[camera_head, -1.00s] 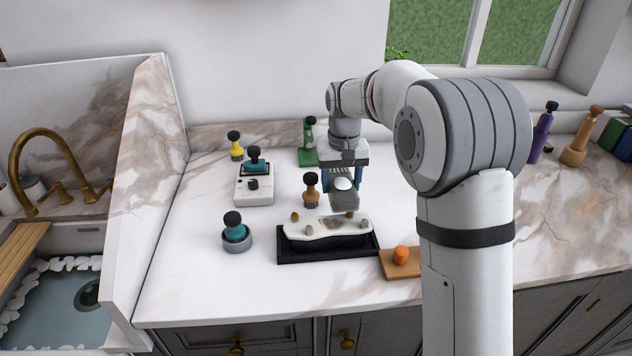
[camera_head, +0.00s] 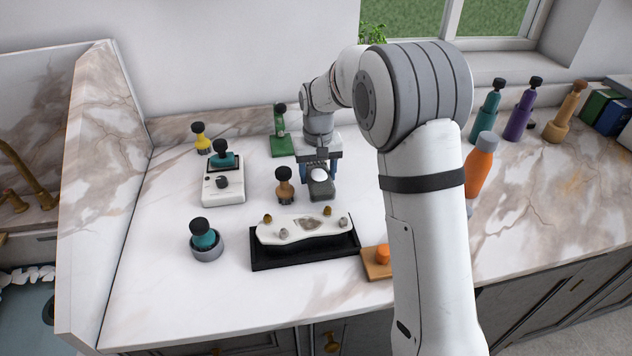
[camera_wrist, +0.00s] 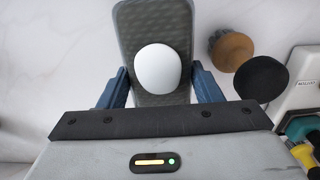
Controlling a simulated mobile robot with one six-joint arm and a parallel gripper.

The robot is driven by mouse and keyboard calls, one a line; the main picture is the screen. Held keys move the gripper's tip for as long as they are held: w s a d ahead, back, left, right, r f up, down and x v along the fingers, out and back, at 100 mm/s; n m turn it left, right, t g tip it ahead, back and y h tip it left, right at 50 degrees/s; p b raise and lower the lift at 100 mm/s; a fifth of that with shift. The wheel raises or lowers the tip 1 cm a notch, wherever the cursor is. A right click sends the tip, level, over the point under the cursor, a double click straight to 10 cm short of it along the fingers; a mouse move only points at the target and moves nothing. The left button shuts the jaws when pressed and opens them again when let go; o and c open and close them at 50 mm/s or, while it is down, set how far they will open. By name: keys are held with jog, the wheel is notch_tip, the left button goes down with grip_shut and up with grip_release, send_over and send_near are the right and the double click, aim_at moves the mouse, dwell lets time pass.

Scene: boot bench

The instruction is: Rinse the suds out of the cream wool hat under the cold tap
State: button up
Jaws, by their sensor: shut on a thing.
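My gripper (camera_head: 319,178) is low over the marble counter, with its blue fingers on either side of a grey textured pad topped by a white rounded knob. The pad (camera_head: 322,190) also shows in the wrist view (camera_wrist: 180,18), its knob (camera_wrist: 158,69) between the fingers. My gripper (camera_wrist: 160,88) is shut on this pad. The brass tap (camera_head: 27,175) stands at the far left edge, partly cut off. Only a strip of the sink's water (camera_head: 22,310) shows, with white clumps along its edge. I cannot make out a cream wool hat.
A brown-handled brush (camera_head: 285,187) stands close left. A marble divider (camera_head: 88,190) separates sink and counter. An orange bottle (camera_head: 480,165) and several other bottles stand right. The front-left counter is clear.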

jog(key=shift+f, duration=1.65)
jog(key=shift+s, duration=0.1)
jog(key=shift+f, duration=0.2)
jog(key=o, duration=1)
jog(key=shift+c, duration=0.2)
